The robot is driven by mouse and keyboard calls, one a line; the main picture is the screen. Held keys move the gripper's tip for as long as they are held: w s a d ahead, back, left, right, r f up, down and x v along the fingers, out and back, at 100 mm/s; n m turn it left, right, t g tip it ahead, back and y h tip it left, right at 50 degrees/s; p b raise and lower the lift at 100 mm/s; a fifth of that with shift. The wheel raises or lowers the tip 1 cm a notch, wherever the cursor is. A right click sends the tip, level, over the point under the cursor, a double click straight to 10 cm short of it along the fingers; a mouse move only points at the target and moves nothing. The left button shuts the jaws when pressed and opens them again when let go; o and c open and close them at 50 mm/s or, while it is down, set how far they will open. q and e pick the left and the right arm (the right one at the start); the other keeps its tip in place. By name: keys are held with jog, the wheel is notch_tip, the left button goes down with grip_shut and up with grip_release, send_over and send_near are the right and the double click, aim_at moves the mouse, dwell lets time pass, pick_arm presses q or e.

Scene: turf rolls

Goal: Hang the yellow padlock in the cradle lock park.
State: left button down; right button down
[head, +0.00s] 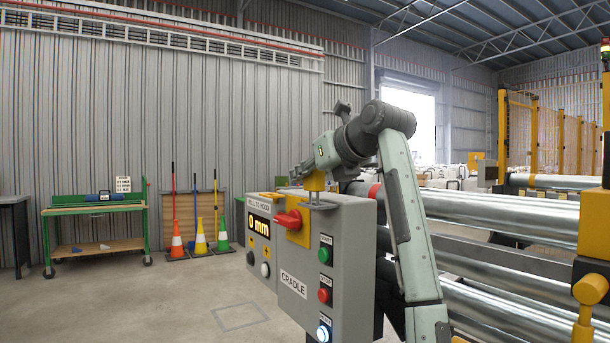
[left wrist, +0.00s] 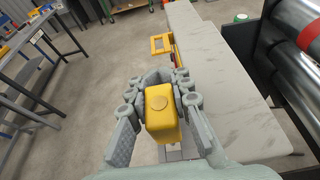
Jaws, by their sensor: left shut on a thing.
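My left gripper (left wrist: 156,90) is shut on the yellow padlock (left wrist: 160,112), whose body sits between the fingers in the left wrist view. In the head view the padlock (head: 315,181) is just above the grey CRADLE control box (head: 318,268), partly hidden by my left gripper (head: 313,170). Thin metal below its body looks like the shackle; I cannot tell whether it touches the box. The box carries a red rotary handle (head: 288,219) on a yellow plate (head: 304,236). I cannot pick out the cradle lock park for certain. My right gripper is not in view.
Long shiny metal rollers (head: 500,214) lie right of the box, behind my left arm. A green trolley (head: 95,210) and several cones stand far off by the wall. A yellow post (head: 587,290) is at the right edge. The floor left of the box is clear.

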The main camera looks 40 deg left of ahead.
pick_arm(q)
jog(key=shift+f+b, duration=0.8)
jog(key=shift+f, duration=0.4)
jog(key=c, duration=1.3)
grip_release()
jog(key=v, duration=1.2)
